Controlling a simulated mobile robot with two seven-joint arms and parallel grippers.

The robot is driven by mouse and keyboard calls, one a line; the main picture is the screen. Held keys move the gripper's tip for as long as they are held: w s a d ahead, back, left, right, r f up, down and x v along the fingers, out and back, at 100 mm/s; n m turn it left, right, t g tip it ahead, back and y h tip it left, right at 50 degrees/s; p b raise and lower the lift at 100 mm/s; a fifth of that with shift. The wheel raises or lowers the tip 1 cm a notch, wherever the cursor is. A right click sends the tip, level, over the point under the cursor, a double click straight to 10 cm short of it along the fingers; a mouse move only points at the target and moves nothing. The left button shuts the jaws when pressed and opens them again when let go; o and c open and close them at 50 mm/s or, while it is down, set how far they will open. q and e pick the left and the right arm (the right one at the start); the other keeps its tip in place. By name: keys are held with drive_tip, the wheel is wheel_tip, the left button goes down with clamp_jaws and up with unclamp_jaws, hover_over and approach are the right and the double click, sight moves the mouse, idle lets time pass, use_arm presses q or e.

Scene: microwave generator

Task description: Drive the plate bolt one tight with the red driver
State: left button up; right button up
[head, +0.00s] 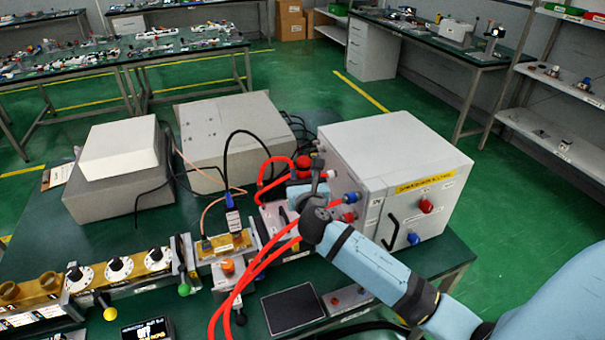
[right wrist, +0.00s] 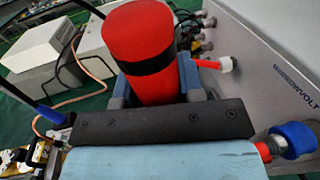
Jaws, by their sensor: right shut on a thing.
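The red driver (right wrist: 140,42) has a thick red handle with a black band. It fills the top middle of the right wrist view. My right gripper (right wrist: 155,84) is shut on this handle, with one finger on each side of it. In the head view, my right gripper (head: 299,186) is beside the left face of the white box, and the red handle top (head: 303,162) shows just above it. The driver's tip and plate bolt one are hidden or too small to tell. My left gripper is not in view.
The white generator box (head: 370,170) with red and blue knobs stands close to my right arm. Red hoses (head: 246,275) loop in front of the gripper. A waveguide bench with dials (head: 118,268) runs left. A black pad (head: 293,308) lies near the front edge.

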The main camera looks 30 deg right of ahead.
idle(0.5)
drive_tip(key=shift+f+b, duration=1.85)
drive_tip(key=shift+f, duration=1.05)
drive_tip(key=shift+p, duration=0.35)
drive_tip(key=shift+f+b, duration=0.4)
drive_tip(key=shift+f, duration=0.65)
idle(0.4)
idle(1.4)
